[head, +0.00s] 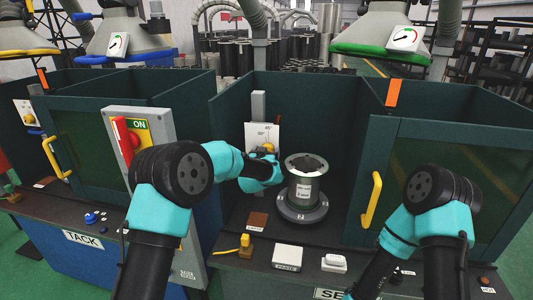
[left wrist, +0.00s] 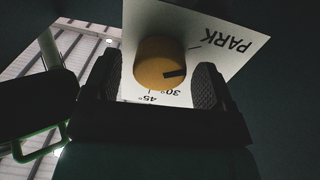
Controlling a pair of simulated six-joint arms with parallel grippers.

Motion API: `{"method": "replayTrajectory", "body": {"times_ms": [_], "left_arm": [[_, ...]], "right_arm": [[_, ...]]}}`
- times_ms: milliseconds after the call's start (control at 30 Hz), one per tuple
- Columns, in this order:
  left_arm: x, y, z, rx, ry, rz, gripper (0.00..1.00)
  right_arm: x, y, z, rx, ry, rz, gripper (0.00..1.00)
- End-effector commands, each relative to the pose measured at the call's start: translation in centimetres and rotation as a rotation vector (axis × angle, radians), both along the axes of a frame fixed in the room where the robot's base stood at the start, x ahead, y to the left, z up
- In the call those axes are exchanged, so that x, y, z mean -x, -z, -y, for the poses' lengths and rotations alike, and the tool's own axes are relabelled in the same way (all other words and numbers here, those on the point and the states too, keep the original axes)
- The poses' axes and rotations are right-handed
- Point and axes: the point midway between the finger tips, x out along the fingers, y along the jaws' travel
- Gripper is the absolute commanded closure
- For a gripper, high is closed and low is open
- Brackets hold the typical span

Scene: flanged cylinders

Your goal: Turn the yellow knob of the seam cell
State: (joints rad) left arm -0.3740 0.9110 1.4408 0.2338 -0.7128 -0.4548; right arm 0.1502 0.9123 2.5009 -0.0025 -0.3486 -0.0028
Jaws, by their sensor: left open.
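The yellow knob (left wrist: 160,60) sits on a white dial plate (left wrist: 218,30) marked PARK, 30° and 45°, upside down in the left wrist view. Its dark pointer mark lies between the PARK and 30° marks. In the head view, the knob (head: 268,147) shows just past my left gripper (head: 272,158), inside the middle cell. In the left wrist view, my left gripper (left wrist: 158,85) is open, with one finger at each side of the knob and a gap beside each. My right arm stands at the right; its gripper is out of view.
A door with a yellow handle (head: 371,200) is farther right. A red lever on an ON panel (head: 139,127) stands left. A white box (head: 287,258) lies on the front ledge.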

Motion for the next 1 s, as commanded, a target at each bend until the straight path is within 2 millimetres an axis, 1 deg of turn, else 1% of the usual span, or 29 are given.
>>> {"method": "replayTrajectory", "body": {"times_ms": [33,67,700,733,1000], "left_arm": [[0.01,-0.01,0.00,0.000,0.000,0.000,0.25],[0.01,-0.02,0.01,0.000,0.000,0.000,0.28],[0.02,-0.04,0.00,0.000,0.000,0.001,0.89],[0.02,-0.04,0.00,0.000,0.000,0.001,0.91],[0.02,-0.06,-0.25,-0.020,-0.003,0.005,0.91]], "right_arm": [[0.00,0.00,0.00,0.000,0.000,0.000,0.47],[0.00,0.00,0.00,0.000,0.000,0.000,0.47],[0.00,0.00,0.00,0.000,0.000,0.000,0.47],[0.00,0.00,0.00,0.000,0.000,0.000,0.47],[0.00,0.00,0.00,0.000,0.000,0.000,0.47]]}}
